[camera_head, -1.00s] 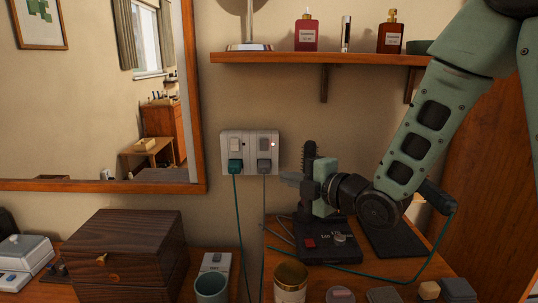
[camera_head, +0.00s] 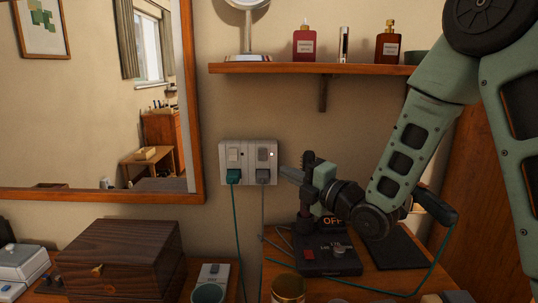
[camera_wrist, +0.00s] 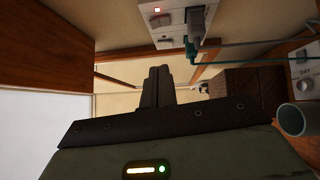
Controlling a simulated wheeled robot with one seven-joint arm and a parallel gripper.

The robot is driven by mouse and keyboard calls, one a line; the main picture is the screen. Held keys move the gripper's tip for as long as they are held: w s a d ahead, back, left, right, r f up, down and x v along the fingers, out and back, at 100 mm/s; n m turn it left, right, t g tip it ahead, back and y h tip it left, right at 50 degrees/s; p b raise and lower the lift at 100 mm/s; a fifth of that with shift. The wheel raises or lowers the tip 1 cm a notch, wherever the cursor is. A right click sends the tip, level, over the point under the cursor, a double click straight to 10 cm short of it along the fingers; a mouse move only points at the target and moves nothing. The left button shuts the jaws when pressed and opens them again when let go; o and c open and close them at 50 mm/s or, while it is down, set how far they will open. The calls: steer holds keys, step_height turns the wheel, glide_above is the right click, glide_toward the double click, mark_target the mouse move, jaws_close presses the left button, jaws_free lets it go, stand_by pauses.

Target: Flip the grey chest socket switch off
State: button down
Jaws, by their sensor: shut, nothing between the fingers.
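The white double wall socket (camera_head: 248,182) holds a teal plug (camera_head: 233,176) on the left and a grey plug (camera_head: 263,177) on the right. A switch sits above each plug; the right switch (camera_head: 263,154) looks greyer, with a lit indicator (camera_head: 272,154) beside it.
A black device (camera_head: 328,262) showing "OFF" stands on the surface below my gripper. A wooden box (camera_head: 115,255) and cups stand at the front. A shelf (camera_head: 300,69) with bottles is above. Teal and grey cords hang from the plugs.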

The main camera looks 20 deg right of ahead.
mark_target(259, 151)
steer(key=w+p, duration=0.1)
steer(key=w, duration=0.2)
steer(key=w+a+p, duration=0.1)
steer(key=w+p, duration=0.1)
steer(key=w, duration=0.1)
steer(key=w+a+r+p, duration=0.1)
steer(key=w, duration=0.3)
steer(key=shift+w, duration=0.1)
steer(key=shift+r+b, duration=0.15)
steer(key=shift+b, duration=0.2)
